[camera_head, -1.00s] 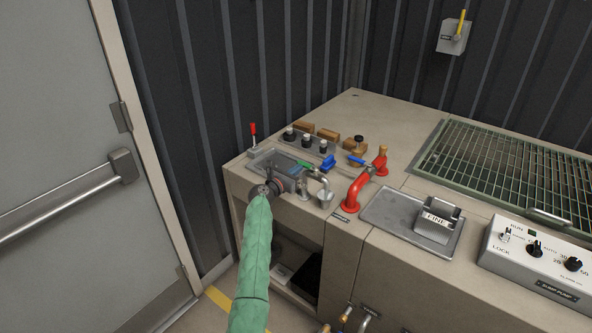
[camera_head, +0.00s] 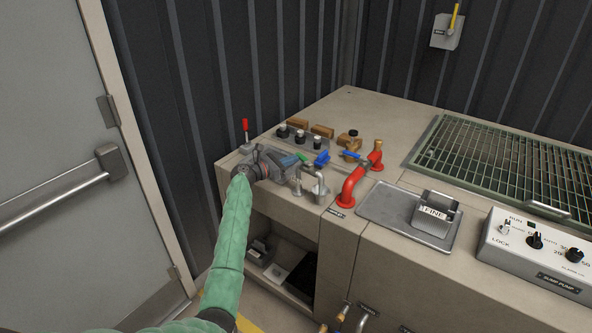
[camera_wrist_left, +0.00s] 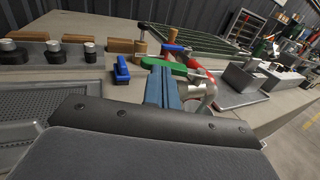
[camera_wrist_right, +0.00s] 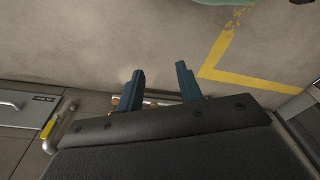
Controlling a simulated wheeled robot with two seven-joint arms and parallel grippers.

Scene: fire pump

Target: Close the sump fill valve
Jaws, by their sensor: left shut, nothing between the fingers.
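No readable label marks the sump fill valve. A green lever (camera_head: 305,158) stands by the metal spout (camera_head: 318,185); it also shows in the left wrist view (camera_wrist_left: 166,66). A blue lever (camera_head: 352,156) is on the red pipe (camera_head: 352,187), and a small blue handle (camera_head: 322,158) lies between. My left gripper (camera_head: 298,160) is over the counter's left end, with its tips (camera_wrist_left: 162,72) close to the green lever. It is shut and empty; whether it touches the lever I cannot tell. My right gripper (camera_wrist_right: 162,82) is open, pointing at the floor, outside the head view.
To the right are a grey tray (camera_head: 390,213) with a FINE box (camera_head: 434,213), a control box (camera_head: 535,252) and a green grating (camera_head: 500,165). A door (camera_head: 50,130) is at left.

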